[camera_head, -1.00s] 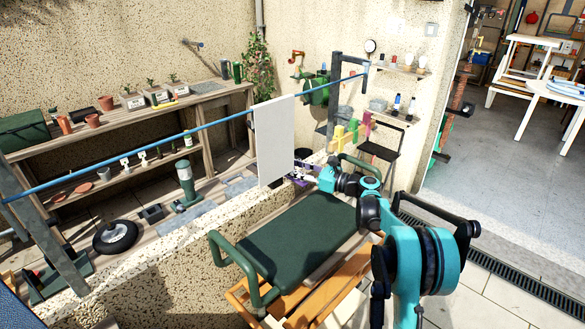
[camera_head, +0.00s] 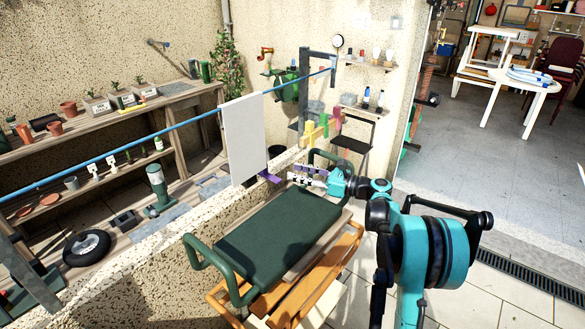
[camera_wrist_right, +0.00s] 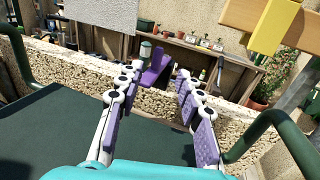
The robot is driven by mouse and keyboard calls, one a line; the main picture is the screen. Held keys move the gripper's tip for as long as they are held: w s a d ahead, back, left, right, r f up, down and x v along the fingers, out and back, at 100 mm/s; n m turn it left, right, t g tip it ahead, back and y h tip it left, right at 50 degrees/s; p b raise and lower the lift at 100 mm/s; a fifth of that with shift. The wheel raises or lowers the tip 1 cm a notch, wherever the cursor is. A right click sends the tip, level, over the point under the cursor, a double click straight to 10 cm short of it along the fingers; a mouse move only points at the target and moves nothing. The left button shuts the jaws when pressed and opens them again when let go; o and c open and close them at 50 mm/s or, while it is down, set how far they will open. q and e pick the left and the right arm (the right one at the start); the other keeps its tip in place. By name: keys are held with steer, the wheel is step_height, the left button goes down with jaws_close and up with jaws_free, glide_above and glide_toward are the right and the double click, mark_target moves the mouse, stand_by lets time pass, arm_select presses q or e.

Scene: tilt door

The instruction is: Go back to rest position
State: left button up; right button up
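My right gripper (camera_head: 296,174) reaches in from the right over the far edge of a green-topped bench (camera_head: 278,235). In the right wrist view its purple-padded fingers (camera_wrist_right: 160,95) are spread apart with nothing held between them. A purple piece (camera_wrist_right: 158,68) shows beyond the fingertips, at the low stone wall, apart from them. It also shows in the head view (camera_head: 270,177), left of the gripper. A white panel (camera_head: 242,140) hangs from the blue line (camera_head: 170,128), left of the gripper. My left gripper is not in view.
Coloured pieces (camera_head: 322,130) stand above the wall. Wooden shelves (camera_head: 100,135) fill the left. Open paved floor (camera_head: 490,200) lies to the right.

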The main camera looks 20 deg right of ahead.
steer(key=s+a+f+n+g+h, duration=0.2)
steer(key=s+a+n+g+h, duration=0.3)
steer(key=s+a+n, duration=0.85)
steer(key=s+d+f+n+h, duration=0.1)
steer(key=s+f+n+h, duration=0.1)
steer(key=s, duration=0.6)
steer(key=s+d+f+n+h, duration=0.2)
steer(key=s+f+n+h, duration=0.1)
steer(key=s+n, duration=0.3)
steer(key=s+d+f+n+h, duration=0.2)
steer(key=s+f+n+h, duration=0.1)
steer(key=s, duration=0.6)
steer(key=shift+s+f+n+h, duration=0.2)
steer(key=shift+s+n+h, duration=0.1)
steer(key=shift+n, duration=0.55)
steer(key=shift+d, duration=0.1)
